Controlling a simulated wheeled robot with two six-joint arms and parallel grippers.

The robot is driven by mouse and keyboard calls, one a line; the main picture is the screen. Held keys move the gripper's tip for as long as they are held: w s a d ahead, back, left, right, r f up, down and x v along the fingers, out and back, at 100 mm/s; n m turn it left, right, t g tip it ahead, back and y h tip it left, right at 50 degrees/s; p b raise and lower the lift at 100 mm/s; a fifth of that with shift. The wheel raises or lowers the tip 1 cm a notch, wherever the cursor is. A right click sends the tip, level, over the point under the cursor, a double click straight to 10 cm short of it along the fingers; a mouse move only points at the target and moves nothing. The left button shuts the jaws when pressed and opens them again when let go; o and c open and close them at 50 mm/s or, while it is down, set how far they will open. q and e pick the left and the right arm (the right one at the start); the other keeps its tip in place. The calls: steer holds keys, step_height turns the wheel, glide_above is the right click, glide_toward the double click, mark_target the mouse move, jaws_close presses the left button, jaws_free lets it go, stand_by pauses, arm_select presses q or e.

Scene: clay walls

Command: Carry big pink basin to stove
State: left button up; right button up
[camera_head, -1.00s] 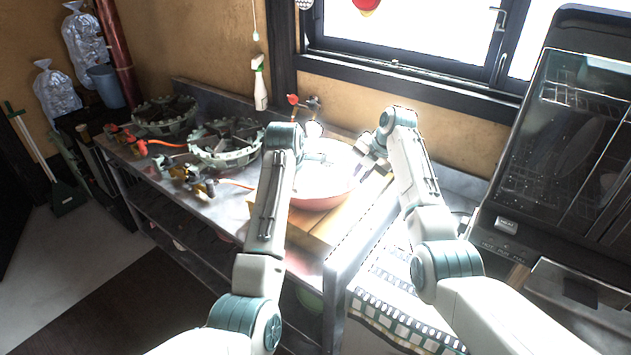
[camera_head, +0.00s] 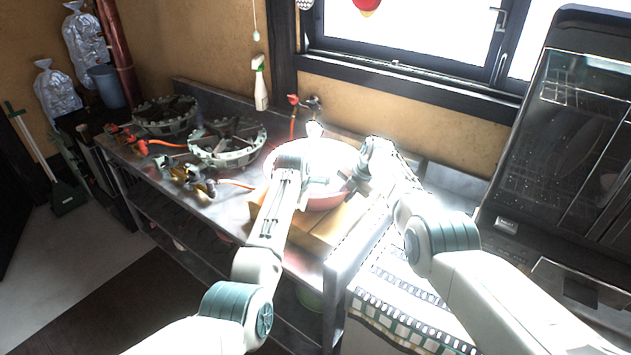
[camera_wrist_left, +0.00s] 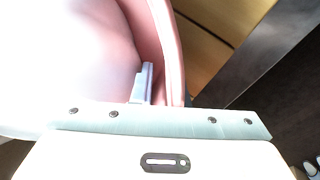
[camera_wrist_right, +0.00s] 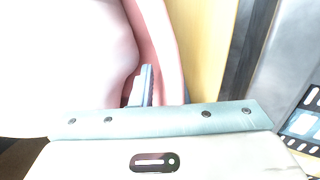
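The big pink basin (camera_head: 325,203), pale inside, rests on a wooden board at the right part of the metal bench. My left gripper (camera_head: 301,203) is at its near left rim, partly hidden by its own arm. My right gripper (camera_head: 350,184) is at its right rim. In the left wrist view one finger (camera_wrist_left: 146,84) is inside the basin wall (camera_wrist_left: 172,60). The right wrist view shows the same at the wall (camera_wrist_right: 165,50). Both grippers look shut on the rim; the outer fingers are mostly hidden. The stove shows as two round burners (camera_head: 228,150) on the left of the bench.
The wooden board (camera_head: 318,232) lies under the basin. Orange hoses and valves (camera_head: 197,186) lie along the bench front by the burners. A spray bottle (camera_head: 261,85) stands behind. A tap (camera_head: 314,118) is behind the basin. A dark dish cabinet (camera_head: 575,140) stands at right.

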arm_select(q)
jaws_close()
arm_select(e)
jaws_close()
arm_select(q)
steer(key=shift+r, duration=0.25)
arm_select(e)
steer(key=shift+r, duration=0.25)
